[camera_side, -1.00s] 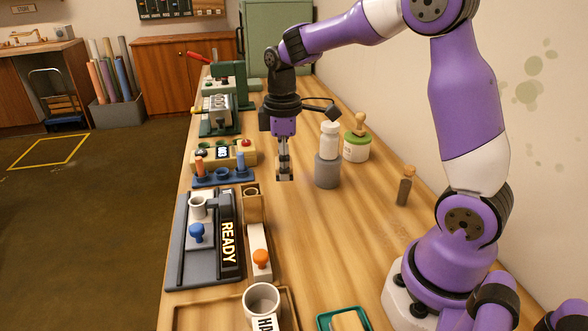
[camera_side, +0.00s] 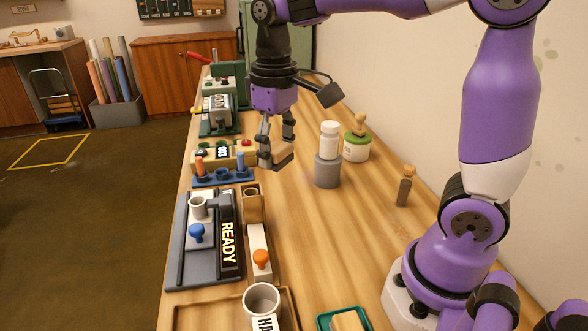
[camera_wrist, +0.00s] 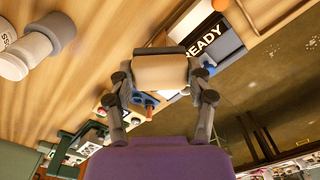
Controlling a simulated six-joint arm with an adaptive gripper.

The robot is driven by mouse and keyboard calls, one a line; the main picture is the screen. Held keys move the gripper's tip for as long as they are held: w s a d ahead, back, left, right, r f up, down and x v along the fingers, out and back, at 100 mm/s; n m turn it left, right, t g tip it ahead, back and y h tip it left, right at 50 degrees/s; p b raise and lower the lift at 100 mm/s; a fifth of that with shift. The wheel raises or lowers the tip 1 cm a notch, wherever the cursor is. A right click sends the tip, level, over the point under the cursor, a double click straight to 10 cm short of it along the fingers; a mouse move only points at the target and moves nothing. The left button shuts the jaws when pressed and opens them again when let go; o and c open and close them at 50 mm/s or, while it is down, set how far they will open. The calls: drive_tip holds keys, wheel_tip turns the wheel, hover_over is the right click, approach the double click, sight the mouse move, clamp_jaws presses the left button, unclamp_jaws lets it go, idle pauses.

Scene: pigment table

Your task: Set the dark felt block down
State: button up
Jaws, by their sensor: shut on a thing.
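The felt block (camera_side: 280,157) is tan with a dark strip along its lower edge. My gripper (camera_side: 276,143) is shut on it, one finger on each side. The block looks tilted in the side view, right of the control box with the red button (camera_side: 222,153). It appears to be held above the wooden table, but the gap beneath it is hard to judge. In the wrist view the block (camera_wrist: 160,72) spans between the fingertips of my gripper (camera_wrist: 160,82). Its dark strip lies along the far edge.
A blue rack (camera_side: 223,178) and the READY station (camera_side: 182,244) lie left and nearer. The table (camera_side: 325,235) is clear in the middle.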

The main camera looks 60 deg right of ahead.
sight(285, 210)
drive_tip(key=shift+f, duration=0.1)
drive_tip(key=w+d+f+n, duration=0.3)
drive_tip(key=d+f+n, duration=0.4)
drive_tip(key=shift+w+d+f+n, duration=0.2)
drive_tip(key=shift+w+d+n, duration=0.05)
drive_tip(key=shift+w+n, duration=0.15)
wheel_tip(285, 210, down, 10)
drive_tip(key=shift+r, duration=0.2)
idle(0.3)
drive_tip(key=o, duration=1)
drive_tip(key=shift+f, duration=0.15)
